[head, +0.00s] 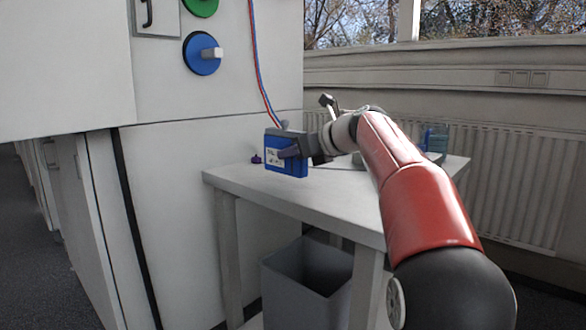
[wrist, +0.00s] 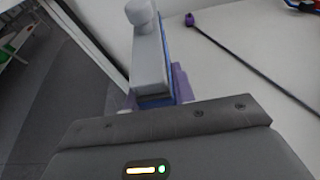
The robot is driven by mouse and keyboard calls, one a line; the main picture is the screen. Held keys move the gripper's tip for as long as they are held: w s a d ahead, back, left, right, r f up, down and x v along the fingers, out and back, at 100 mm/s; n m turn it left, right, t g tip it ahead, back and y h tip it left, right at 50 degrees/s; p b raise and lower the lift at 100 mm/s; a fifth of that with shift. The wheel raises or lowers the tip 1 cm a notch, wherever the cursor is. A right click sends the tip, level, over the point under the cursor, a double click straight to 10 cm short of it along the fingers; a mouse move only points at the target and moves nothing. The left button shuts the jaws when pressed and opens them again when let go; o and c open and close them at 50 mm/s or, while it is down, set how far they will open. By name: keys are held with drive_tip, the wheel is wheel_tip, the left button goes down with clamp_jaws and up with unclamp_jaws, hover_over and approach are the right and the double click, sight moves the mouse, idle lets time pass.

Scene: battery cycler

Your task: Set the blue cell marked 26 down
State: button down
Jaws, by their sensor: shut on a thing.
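A blue cell (head: 287,168) with a pale label hangs upright in my gripper (head: 291,152) in the head view. The label's print is too small to read as 26. The cell is over the back left part of the white table (head: 340,195). Whether its bottom touches the tabletop cannot be told.
A small purple-tipped lead (head: 257,159) lies on the table left of the cell; its dark line runs across the tabletop in the wrist view (wrist: 240,58). The white cabinet wall (head: 180,190) stands close on the left. A grey bin (head: 305,280) stands under the table. Blue items (head: 434,140) stand at the table's far right.

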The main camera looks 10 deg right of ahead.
drive_tip(key=shift+f, duration=1.05)
drive_tip(key=shift+f+b, duration=0.15)
drive_tip(key=shift+b, duration=0.15)
drive_tip(key=c, duration=1.2)
unclamp_jaws()
drive_tip(key=shift+f, duration=0.1)
drive_tip(key=shift+o, duration=0.2)
drive_tip(key=shift+d+r, duration=0.1)
drive_tip(key=shift+r, duration=0.15)
drive_tip(key=p+v, duration=0.1)
drive_tip(key=v, duration=1.1)
